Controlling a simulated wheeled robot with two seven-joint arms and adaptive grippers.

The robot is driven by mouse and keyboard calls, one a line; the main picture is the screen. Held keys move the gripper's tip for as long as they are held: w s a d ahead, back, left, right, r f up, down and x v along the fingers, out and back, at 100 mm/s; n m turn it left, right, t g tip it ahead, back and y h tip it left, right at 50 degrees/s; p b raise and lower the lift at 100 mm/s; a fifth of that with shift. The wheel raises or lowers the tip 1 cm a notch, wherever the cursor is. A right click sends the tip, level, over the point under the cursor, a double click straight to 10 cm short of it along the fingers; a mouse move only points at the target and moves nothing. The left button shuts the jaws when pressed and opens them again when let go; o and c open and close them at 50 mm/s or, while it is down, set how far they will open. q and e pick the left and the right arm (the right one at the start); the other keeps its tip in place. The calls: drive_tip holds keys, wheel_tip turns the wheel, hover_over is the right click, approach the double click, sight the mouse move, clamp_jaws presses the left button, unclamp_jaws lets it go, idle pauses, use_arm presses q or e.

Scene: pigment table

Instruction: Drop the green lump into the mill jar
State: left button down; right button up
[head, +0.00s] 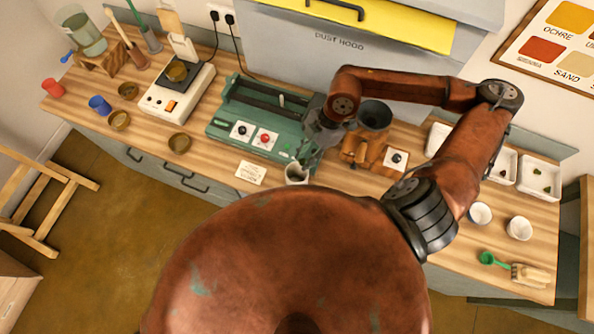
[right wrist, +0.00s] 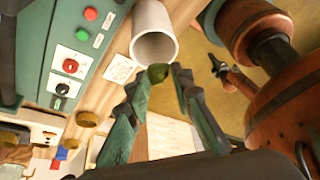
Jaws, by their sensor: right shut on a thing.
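The mill jar (head: 297,173) is a pale, open-topped cylinder at the front of the green mill. In the right wrist view the jar (right wrist: 154,20) shows its round open mouth. My right gripper (head: 307,158) is over the jar, coming from the right. Its two green-tipped fingers (right wrist: 160,78) are shut on the small green lump (right wrist: 158,73). The lump overlaps the edge of the jar's mouth in the wrist view; I cannot tell how high above it the lump is. The lump is hard to make out in the head view. My left gripper is not seen.
The green mill (head: 262,113) with its buttons stands behind the jar. A card (head: 250,173) lies left of it. An orange-brown device (head: 362,152) stands to the right. White trays (head: 540,178) and small white bowls (head: 480,214) are at the right. A scale (head: 176,97) is at the left.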

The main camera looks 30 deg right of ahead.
drive_tip(key=shift+f, duration=0.8)
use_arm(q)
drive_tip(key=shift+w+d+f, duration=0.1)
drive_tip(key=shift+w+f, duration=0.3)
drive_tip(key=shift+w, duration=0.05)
use_arm(e)
drive_tip(key=o, duration=1)
drive_tip(key=shift+r, duration=0.1)
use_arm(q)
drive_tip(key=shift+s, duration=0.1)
use_arm(e)
drive_tip(key=v, duration=1.2)
